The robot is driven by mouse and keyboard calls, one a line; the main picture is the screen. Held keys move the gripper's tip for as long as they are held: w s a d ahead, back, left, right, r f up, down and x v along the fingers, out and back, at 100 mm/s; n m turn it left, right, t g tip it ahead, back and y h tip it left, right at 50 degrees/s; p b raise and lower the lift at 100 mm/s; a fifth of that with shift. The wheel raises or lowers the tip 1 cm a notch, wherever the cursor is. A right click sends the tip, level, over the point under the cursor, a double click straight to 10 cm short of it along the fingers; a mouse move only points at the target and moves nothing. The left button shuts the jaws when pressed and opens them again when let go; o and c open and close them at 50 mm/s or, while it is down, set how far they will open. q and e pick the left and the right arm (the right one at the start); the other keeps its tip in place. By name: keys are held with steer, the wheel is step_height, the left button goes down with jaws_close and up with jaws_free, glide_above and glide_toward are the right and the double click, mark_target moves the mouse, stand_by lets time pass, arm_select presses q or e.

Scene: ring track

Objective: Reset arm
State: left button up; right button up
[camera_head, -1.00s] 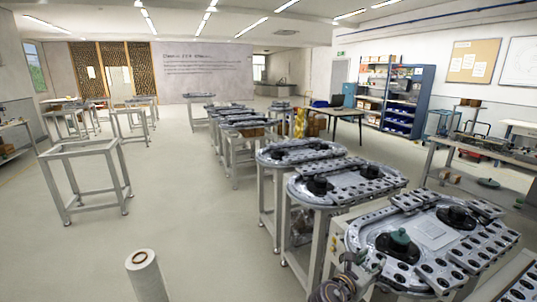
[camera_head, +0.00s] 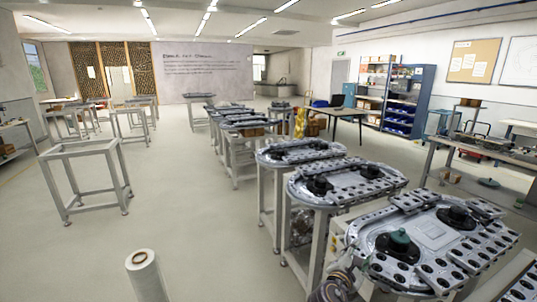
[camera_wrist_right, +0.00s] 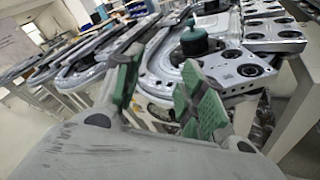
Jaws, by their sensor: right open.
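My right gripper (camera_head: 345,272) is at the bottom of the head view, beside the near left edge of the closest ring track (camera_head: 432,231). In the right wrist view its green-padded fingers (camera_wrist_right: 160,88) are spread apart with nothing between them. A dark green knob-like part (camera_head: 400,238) sits on the left round hub of that track. It also shows in the right wrist view (camera_wrist_right: 194,38), beyond the fingers and apart from them. My left gripper is not in view.
More ring tracks (camera_head: 340,184) on metal stands run in a row away from me. An empty metal frame (camera_head: 85,153) stands at left. A blue shelf (camera_head: 404,100) and a workbench (camera_head: 490,150) are at right. The floor (camera_head: 190,215) between frame and row is clear.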

steer(key=w+a+f+m+y, duration=0.2)
steer(key=a+f+m+y, duration=0.15)
steer(key=f, duration=0.65)
steer(key=w+a+f+m+y, duration=0.3)
steer(key=a+f+y, duration=0.2)
steer(key=f, duration=0.4)
steer(key=s+f+m+g+y, duration=0.15)
steer(key=s+f+m, duration=0.25)
steer(key=f, duration=0.7)
steer(key=s+f+m+g+y, duration=0.1)
steer(key=s+f+m+g, duration=0.3)
steer(key=f, duration=0.8)
steer(key=s+d+f+m+g, duration=0.1)
steer(key=s+d+f+m, duration=0.15)
steer(key=s+f, duration=0.85)
steer(key=s+d+f+m+g, duration=0.1)
steer(key=s+d+f, duration=0.2)
steer(key=s+f, duration=0.75)
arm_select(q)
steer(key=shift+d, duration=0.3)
arm_select(e)
steer(key=s+d+f+g, duration=0.1)
steer(key=s+f+g, duration=0.1)
steer(key=s, duration=1.2)
steer(key=s+d+f+g, duration=0.1)
steer(key=s+f, duration=0.1)
steer(key=s, duration=1.2)
steer(key=shift+s+d+g, duration=0.2)
steer(key=shift+s+g, duration=0.1)
steer(key=shift+g, duration=0.05)
